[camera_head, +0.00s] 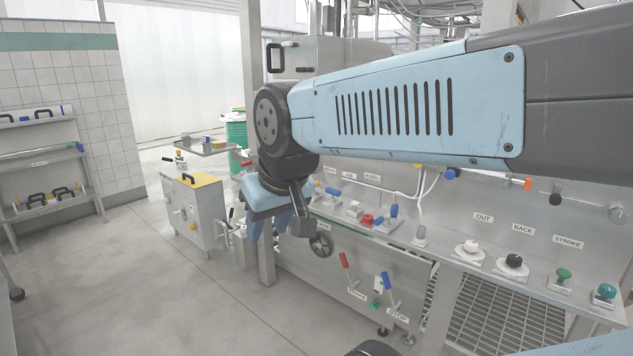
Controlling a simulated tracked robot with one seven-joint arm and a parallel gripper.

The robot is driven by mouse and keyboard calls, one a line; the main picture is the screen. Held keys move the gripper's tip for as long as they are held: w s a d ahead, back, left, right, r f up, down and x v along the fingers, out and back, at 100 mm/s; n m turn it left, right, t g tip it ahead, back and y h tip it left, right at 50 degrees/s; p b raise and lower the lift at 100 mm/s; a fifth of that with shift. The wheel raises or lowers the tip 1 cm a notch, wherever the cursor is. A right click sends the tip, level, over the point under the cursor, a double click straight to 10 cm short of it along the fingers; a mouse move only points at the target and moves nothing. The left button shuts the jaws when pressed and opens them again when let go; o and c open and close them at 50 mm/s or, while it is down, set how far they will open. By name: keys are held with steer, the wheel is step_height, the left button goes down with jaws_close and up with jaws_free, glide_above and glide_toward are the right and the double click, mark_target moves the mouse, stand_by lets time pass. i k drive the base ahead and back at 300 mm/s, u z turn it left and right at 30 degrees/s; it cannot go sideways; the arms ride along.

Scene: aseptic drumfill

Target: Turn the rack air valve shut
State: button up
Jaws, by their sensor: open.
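My arm reaches from the right edge across the picture. My gripper (268,228) hangs near the middle, with blue fingers pointing down; it is open and nothing shows between the fingers. It is in front of the steel bench, left of its row of fittings. Two levers stand low on the bench front: a red-handled one (345,261) and a blue-handled one (387,284), the latter above a STOP label. A dark handwheel (321,244) shows just right of the gripper. I cannot tell which fitting is the rack air valve; part of the bench is hidden behind my arm.
The bench shelf (440,243) carries several knobs, including a white one (468,247), a black one (513,262) and a green one (562,275). A steel cabinet (194,209) stands left of my gripper. A rack (45,165) stands by the tiled wall.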

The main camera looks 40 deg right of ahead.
mark_target(330, 191)
steer(key=z, duration=0.35)
steer(key=i, duration=1.1)
steer(key=z, duration=0.45)
